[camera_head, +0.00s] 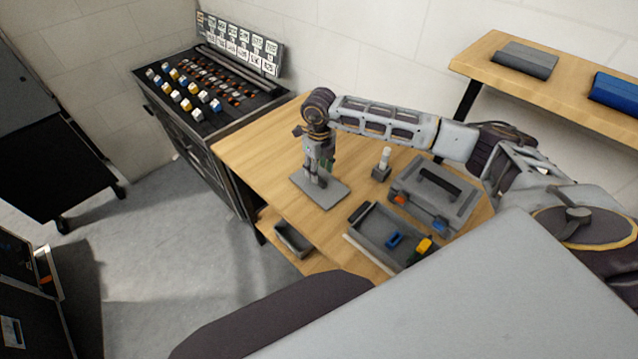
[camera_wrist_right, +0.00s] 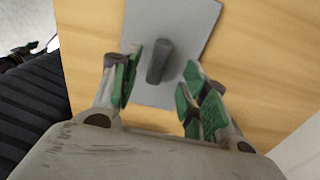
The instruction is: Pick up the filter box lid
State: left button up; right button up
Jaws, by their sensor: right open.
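The filter box lid (camera_head: 328,198) is a flat grey plate lying on the wooden table in the head view. The right wrist view shows the lid (camera_wrist_right: 175,25) with a dark upright handle (camera_wrist_right: 159,62) near its middle. My right gripper (camera_head: 318,178) points down over the lid, partly hiding it in the head view. In the wrist view the green-padded fingers of my right gripper (camera_wrist_right: 158,88) are open, one on each side of the handle, with gaps between. The handle is not gripped. My left gripper is not in view.
A grey case (camera_head: 458,190) with a dark handle and an open grey tray (camera_head: 365,240) holding blue and yellow items stand right of the lid. A small light-topped post (camera_head: 383,165) stands behind. A black cabinet (camera_head: 228,118) is left of the table, a shelf (camera_head: 478,62) back right.

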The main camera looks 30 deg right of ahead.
jog(key=shift+s+a+f+p, duration=0.1)
jog(key=shift+f+p, duration=0.25)
jog(key=shift+f, duration=1.45)
grip_shut()
jog(key=shift+r, duration=0.2)
notch_tip(320, 180, up, 10)
jog(key=b, duration=0.1)
jog(key=shift+f+b, duration=0.15)
jog(key=shift+b, duration=0.15)
jog(key=shift+s+f, duration=0.1)
